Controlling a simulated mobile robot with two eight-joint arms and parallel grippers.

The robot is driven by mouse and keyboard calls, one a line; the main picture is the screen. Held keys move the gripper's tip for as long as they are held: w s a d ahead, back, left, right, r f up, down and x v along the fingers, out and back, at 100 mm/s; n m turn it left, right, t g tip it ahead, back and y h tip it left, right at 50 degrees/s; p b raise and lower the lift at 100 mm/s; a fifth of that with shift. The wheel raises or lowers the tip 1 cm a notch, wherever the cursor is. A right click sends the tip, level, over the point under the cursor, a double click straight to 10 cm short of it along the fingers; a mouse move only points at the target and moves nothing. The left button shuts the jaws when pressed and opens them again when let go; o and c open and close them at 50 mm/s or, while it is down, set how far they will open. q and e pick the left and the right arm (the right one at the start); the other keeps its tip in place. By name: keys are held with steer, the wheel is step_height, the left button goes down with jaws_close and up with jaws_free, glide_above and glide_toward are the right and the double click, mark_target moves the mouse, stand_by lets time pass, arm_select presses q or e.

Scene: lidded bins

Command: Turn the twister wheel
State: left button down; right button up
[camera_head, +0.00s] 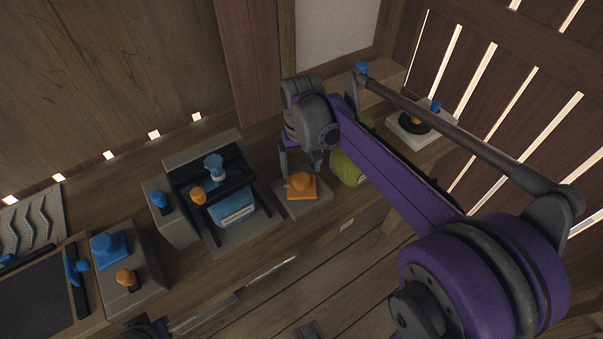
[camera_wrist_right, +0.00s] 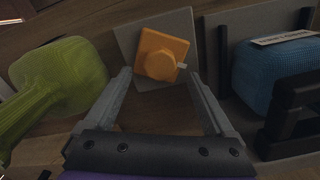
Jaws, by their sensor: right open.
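An orange knob on a square orange plate (camera_head: 301,186) sits on a grey block (camera_head: 312,208). It looks like the twister wheel, but I cannot be sure. It also shows in the right wrist view (camera_wrist_right: 161,54), with a small pale tab at one side. My right gripper (camera_head: 300,165) is just above and behind it in the head view, open and empty. In the wrist view its fingertips (camera_wrist_right: 158,76) lie apart on either side of the orange piece's near edge. Contact is not visible. A dark purple part, perhaps my left gripper (camera_head: 148,328), shows at the bottom edge, mostly cut off.
A green rounded object (camera_wrist_right: 70,75) stands close beside the orange piece. On the other side is a black frame (camera_head: 183,188) with a blue block (camera_head: 232,207). A black disc (camera_head: 414,124) with orange and blue knobs sits at the right. Wooden walls close off the back.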

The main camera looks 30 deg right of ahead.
mark_target(301, 179)
step_height(301, 179, up, 6)
stand_by(0.5)
steer(key=s+a+f+n+t+p, duration=0.1)
steer(key=s+a+f+t+p, duration=0.1)
steer(key=s, duration=0.6)
steer(key=s+a+f+n+t+p, duration=0.2)
steer(key=s+a+f+t+p, duration=0.1)
steer(key=s+a, duration=0.2)
steer(key=s, duration=0.2)
steer(key=shift+s+f, duration=0.35)
